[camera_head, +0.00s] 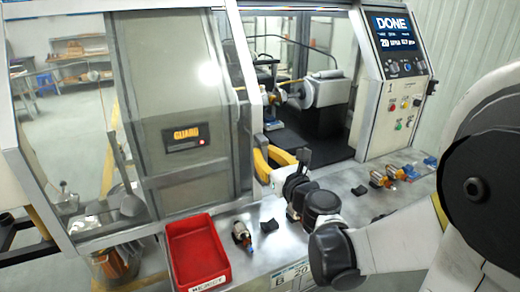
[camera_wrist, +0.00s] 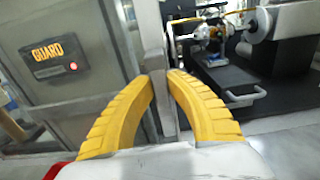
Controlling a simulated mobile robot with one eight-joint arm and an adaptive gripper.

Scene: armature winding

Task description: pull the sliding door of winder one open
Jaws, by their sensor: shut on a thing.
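The sliding door (camera_head: 181,105) of the winder is a grey-framed, see-through panel with an orange GUARD label (camera_head: 186,133). It stands at the left of the opening, and the machine's inside (camera_head: 322,112) shows to its right. In the wrist view the door (camera_wrist: 88,105) is at left. My gripper (camera_head: 262,155) has yellow fingers closed on the upright grey handle bar (camera_wrist: 154,35) at the door's right edge. The wrist view shows a finger on each side of the bar, with the gripper (camera_wrist: 162,76) holding it. The fingers partly hide the bar's lower part.
A red reject bin (camera_head: 182,279) stands on the bench ledge below the door. Small armature parts (camera_head: 241,236) and black blocks (camera_head: 360,190) lie along the ledge. The control panel (camera_head: 405,88), marked 1, shows DONE at right. The winder's spindle (camera_wrist: 262,24) is inside.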

